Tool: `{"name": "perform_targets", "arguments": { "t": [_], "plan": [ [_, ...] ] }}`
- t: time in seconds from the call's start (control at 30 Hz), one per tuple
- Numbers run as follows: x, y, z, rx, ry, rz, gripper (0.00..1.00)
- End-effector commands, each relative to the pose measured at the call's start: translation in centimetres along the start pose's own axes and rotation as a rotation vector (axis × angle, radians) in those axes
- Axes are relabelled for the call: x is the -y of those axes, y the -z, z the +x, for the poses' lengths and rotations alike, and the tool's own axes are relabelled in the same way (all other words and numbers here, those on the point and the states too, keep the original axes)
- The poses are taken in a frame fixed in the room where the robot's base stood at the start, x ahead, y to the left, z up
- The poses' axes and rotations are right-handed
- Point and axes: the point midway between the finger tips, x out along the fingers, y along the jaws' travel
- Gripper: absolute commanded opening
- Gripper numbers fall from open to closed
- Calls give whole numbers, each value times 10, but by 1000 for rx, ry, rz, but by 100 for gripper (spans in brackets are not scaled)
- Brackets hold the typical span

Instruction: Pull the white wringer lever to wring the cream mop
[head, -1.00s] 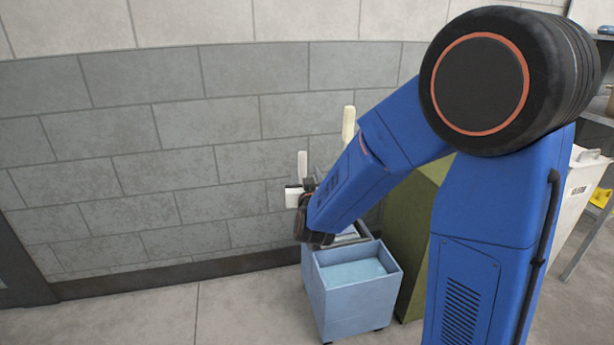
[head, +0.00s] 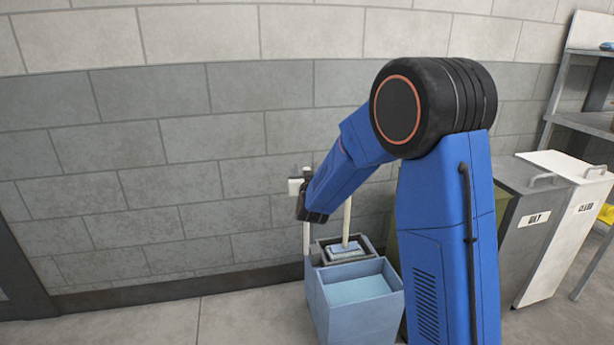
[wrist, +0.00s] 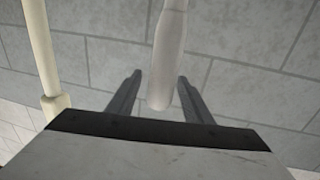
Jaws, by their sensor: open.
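The white wringer lever (wrist: 166,60) stands between the two dark fingers of my gripper (wrist: 159,80) in the wrist view. My gripper is open, with a gap visible on both sides of the lever. In the head view the lever (head: 306,239) rises at the left side of the wringer (head: 322,257), and my arm hides its middle. The cream mop (head: 347,222) stands upright in the wringer, its handle partly behind my arm. Its handle also shows at the left of the wrist view (wrist: 40,50), outside the fingers.
The blue bucket (head: 338,318) holds pale blue water and stands on the floor before a grey block wall (head: 170,190). Labelled grey and white bins (head: 560,235) and a shelf (head: 590,120) are at the right. Floor to the left of the bucket is clear.

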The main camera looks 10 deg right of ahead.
Motion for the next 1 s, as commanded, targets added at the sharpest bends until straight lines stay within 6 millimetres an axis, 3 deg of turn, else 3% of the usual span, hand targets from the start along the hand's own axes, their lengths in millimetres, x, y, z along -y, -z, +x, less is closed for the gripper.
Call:
{"name": "perform_targets", "arguments": {
  "t": [0.2,0.5,0.57,0.7,1.0],
  "plan": [
    [0,0,15,0,0,0,46],
    [0,0,16,0,1,0,46],
    [0,0,16,0,1,0,37],
    [0,0,16,0,1,0,3],
    [-2,0,4,-30,0,4,0]
  ]
}}
